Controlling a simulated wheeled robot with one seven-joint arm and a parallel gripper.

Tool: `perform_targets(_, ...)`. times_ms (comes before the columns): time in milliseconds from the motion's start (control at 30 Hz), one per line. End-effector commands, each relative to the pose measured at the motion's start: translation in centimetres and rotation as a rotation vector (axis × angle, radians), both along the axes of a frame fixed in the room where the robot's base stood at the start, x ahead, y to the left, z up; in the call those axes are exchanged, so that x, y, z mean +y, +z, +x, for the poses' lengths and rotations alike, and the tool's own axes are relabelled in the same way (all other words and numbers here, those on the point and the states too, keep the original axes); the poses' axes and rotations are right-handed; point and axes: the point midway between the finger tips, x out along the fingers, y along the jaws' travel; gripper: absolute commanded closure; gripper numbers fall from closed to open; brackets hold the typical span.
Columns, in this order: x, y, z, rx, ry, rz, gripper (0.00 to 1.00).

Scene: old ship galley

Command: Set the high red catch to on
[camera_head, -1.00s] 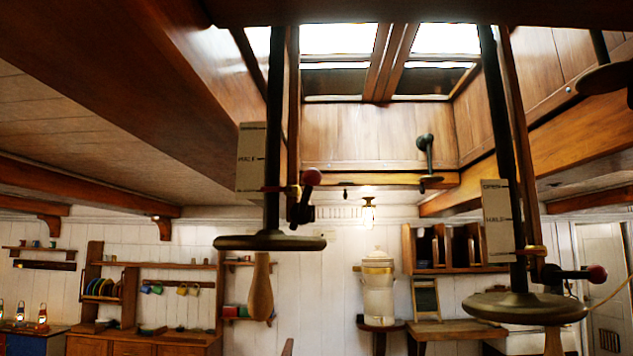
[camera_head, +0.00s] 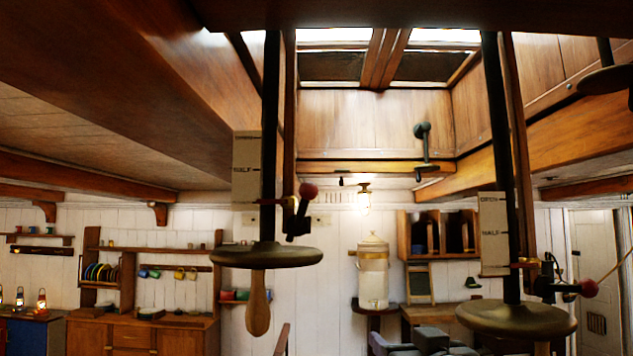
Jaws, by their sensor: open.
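Two small catches with red knobs sit on the hanging screw rods. The left red catch (camera_head: 307,191) is higher in the picture, on the left rod above its round handwheel (camera_head: 265,255); its knob points up and right. The right red catch (camera_head: 588,288) sits lower, above the right handwheel (camera_head: 516,319), with its knob out to the right. Each rod has a pale marked plate; the left plate (camera_head: 246,182) reads HALF. My gripper (camera_head: 425,343) shows as grey parts at the bottom edge, well below and apart from both catches. Its fingertips are not clear.
A wooden skylight frame (camera_head: 375,125) is overhead, with a dark crank (camera_head: 423,140) on it. A wooden handle (camera_head: 258,305) hangs under the left handwheel. A white urn (camera_head: 373,275) and shelves stand at the back. Air between the two rods looks clear.

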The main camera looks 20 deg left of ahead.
Motion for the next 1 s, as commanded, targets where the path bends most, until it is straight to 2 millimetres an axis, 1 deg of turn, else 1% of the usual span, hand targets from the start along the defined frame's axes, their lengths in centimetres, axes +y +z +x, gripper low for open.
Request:
perform_targets(33, 1.4, 5.3, -1.7, -0.094, 0.061, 0.041, 0.47)
perform_targets(67, 2.1, 7.6, -2.6, -0.139, 0.094, 0.06, 0.47)
perform_targets(100, 2.9, 10.2, -3.9, -0.193, 0.134, 0.085, 0.47)
perform_targets(200, 4.1, 14.8, -6.5, -0.287, 0.212, 0.127, 0.47)
perform_targets(233, 4.4, 15.6, -7.1, -0.303, 0.228, 0.137, 0.47)
perform_targets(300, 4.6, 16.6, -7.8, -0.328, 0.249, 0.146, 0.47)
perform_targets(333, 4.7, 16.8, -8.0, -0.332, 0.253, 0.149, 0.47)
perform_targets(667, 4.8, 16.7, -7.8, -0.33, 0.252, 0.148, 0.47)
perform_targets(833, 5.5, 17.3, -7.0, -0.328, 0.252, 0.148, 0.47)
perform_targets(1000, 7.1, 18.4, -5.1, -0.327, 0.251, 0.148, 0.47)
